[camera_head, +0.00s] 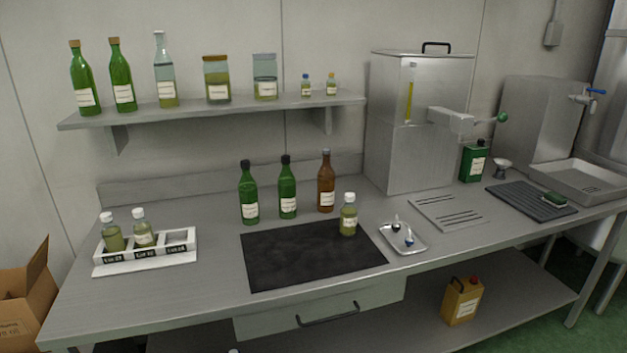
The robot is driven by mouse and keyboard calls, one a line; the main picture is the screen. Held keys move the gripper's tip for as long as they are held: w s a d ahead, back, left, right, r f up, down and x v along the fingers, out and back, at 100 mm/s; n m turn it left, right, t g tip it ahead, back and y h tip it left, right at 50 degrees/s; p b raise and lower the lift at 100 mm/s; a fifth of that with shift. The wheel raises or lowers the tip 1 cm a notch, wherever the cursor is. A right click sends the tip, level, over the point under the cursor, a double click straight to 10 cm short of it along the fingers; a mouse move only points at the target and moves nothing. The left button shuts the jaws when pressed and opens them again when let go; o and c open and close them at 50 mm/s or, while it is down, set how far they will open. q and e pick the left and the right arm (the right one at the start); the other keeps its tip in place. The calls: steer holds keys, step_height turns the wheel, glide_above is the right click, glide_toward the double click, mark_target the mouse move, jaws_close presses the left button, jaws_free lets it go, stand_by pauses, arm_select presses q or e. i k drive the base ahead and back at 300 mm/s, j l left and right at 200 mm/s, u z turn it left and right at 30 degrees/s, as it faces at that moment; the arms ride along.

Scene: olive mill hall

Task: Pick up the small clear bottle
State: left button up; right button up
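A small clear bottle (348,216) with a pale cap, a white label and yellow-green oil stands upright at the right back edge of the black mat (285,262). Two similar small bottles stand in the white rack (183,257) at the left: one in the left slot (113,235), leaning slightly, and one in the middle slot (142,230). The rack's right slot is empty. Two tiny bottles stand on the wall shelf, one with a blue cap (306,87) and one with a yellowish cap (331,86). Neither of my grippers is in view.
Two green bottles (249,197) and a brown bottle (326,185) stand behind the mat. A small metal tray (420,246) with small items lies right of it. A steel tank (400,150) stands behind. The bench between rack and mat is clear.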

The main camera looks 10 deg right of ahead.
mark_target(347, 212)
steer(key=i+l, duration=0.2)
steer(key=l, duration=0.15)
steer(key=i+l, duration=0.2)
steer(key=l, duration=0.15)
steer(key=i+l+u, duration=0.1)
steer(key=l, duration=0.2)
steer(key=i+l, duration=0.4)
steer(key=l, duration=0.3)
steer(key=i+l+u, duration=0.1)
steer(key=l, duration=0.3)
steer(key=i+l, duration=0.45)
steer(key=l, duration=0.25)
steer(key=u, duration=0.05)
